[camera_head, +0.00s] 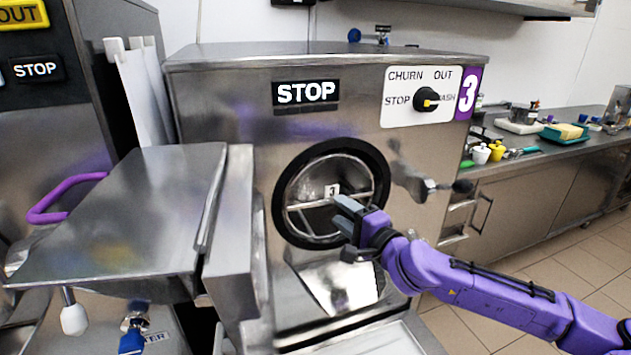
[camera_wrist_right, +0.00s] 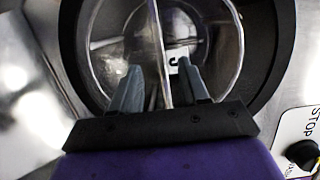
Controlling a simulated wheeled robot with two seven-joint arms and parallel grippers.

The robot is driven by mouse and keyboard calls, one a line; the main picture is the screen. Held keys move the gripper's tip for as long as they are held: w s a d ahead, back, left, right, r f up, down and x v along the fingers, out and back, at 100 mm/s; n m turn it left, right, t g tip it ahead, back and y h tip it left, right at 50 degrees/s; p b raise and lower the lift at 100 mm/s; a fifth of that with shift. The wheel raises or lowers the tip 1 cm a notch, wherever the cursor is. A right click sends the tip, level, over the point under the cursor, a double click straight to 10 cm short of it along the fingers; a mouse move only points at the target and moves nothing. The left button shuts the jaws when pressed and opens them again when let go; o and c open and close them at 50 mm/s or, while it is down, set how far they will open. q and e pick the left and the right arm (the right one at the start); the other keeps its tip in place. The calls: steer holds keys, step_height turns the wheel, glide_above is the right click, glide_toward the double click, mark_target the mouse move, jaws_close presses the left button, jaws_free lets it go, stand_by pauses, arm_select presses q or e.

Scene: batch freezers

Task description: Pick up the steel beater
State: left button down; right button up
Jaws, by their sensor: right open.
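The steel beater (camera_head: 302,206) sits inside the round, black-rimmed opening of batch freezer 3, with a bar across and a small white "3" tag (camera_head: 332,190). In the right wrist view the beater (camera_wrist_right: 152,45) shows as a curved steel loop with a bar running down between my fingers. My right gripper (camera_head: 345,212) is at the mouth of the opening, in front of the beater. Its fingers (camera_wrist_right: 160,88) are open, one on each side of the steel bar; I cannot tell whether they touch it. My left gripper is not in view.
The freezer's door (camera_head: 120,225) stands swung open to the left, with a purple handle (camera_head: 62,197). A steel chute (camera_head: 340,283) lies below the opening. A latch knob (camera_head: 462,186) sticks out to the right. A counter (camera_head: 560,142) with tubs and tools stands at right.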

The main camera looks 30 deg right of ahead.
mark_target(326, 202)
steer(key=shift+w+a, duration=0.1)
steer(key=shift+w, duration=0.5)
steer(key=shift+w+r, duration=0.1)
steer(key=shift+r, duration=0.2)
steer(key=shift+w+a, duration=0.1)
steer(key=shift+w, duration=0.2)
steer(key=w, duration=0.5)
steer(key=shift+w+a+f, duration=0.1)
steer(key=shift+a+f, duration=0.25)
steer(key=shift+w, duration=0.3)
steer(key=shift+s+d+r, duration=0.1)
steer(key=shift+r, duration=0.05)
jaws_close()
